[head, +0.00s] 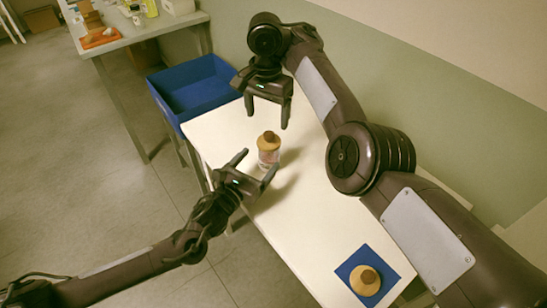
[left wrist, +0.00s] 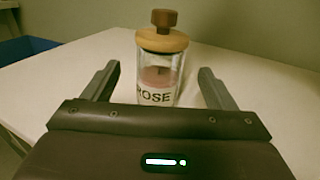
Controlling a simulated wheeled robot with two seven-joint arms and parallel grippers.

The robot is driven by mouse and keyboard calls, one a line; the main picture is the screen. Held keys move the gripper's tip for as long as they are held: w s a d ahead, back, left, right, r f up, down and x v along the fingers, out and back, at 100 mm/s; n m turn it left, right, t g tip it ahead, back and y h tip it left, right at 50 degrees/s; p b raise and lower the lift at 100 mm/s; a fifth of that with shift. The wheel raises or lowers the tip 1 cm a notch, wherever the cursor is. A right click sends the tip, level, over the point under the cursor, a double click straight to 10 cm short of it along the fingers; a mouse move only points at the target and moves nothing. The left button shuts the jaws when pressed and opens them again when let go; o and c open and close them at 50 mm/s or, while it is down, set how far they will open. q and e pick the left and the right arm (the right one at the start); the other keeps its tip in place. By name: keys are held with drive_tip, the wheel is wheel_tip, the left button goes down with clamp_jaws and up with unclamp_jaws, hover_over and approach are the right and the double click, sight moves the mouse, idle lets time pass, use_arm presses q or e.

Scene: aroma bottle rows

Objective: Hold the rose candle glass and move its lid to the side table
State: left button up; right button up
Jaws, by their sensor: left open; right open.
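The rose candle glass (head: 268,157) stands upright on the white table; in the left wrist view the glass (left wrist: 158,80) shows a label reading "ROSE" and pink contents. Its wooden lid (head: 269,140) with a darker knob sits on top, and the lid (left wrist: 162,40) is also clear in the left wrist view. My left gripper (head: 254,168) is open, its fingers pointing at the glass from the near side, the glass between and beyond them. My right gripper (head: 268,104) is open and empty, above and behind the glass. The side table is not clearly identifiable.
A blue mat (head: 347,270) at the table's near right end bears a round wooden-topped item (head: 366,281). A blue bin (head: 195,87) stands at the table's far left end. A bench (head: 128,38) with bottles and an orange tray (head: 98,38) is at the upper left. The middle of the white table (head: 300,215) is clear.

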sight(273, 145)
use_arm(q)
drive_tip(key=shift+w+d+f, duration=0.25)
drive_tip(key=shift+w, duration=0.2)
drive_tip(key=shift+w+d+f, duration=0.2)
drive_tip(key=shift+w+d, duration=0.05)
drive_tip(key=shift+w, duration=0.15)
use_arm(e)
drive_tip(key=shift+w+d+f, duration=0.3)
drive_tip(key=shift+w+f, duration=0.15)
drive_tip(key=shift+f, duration=0.05)
use_arm(q)
drive_tip(key=x, duration=0.6)
drive_tip(key=shift+w+d+r, duration=0.15)
drive_tip(key=shift+d, duration=0.05)
use_arm(e)
drive_tip(key=shift+s+a+r, duration=0.1)
drive_tip(key=shift+s+r, duration=0.05)
drive_tip(key=shift+s, duration=0.05)
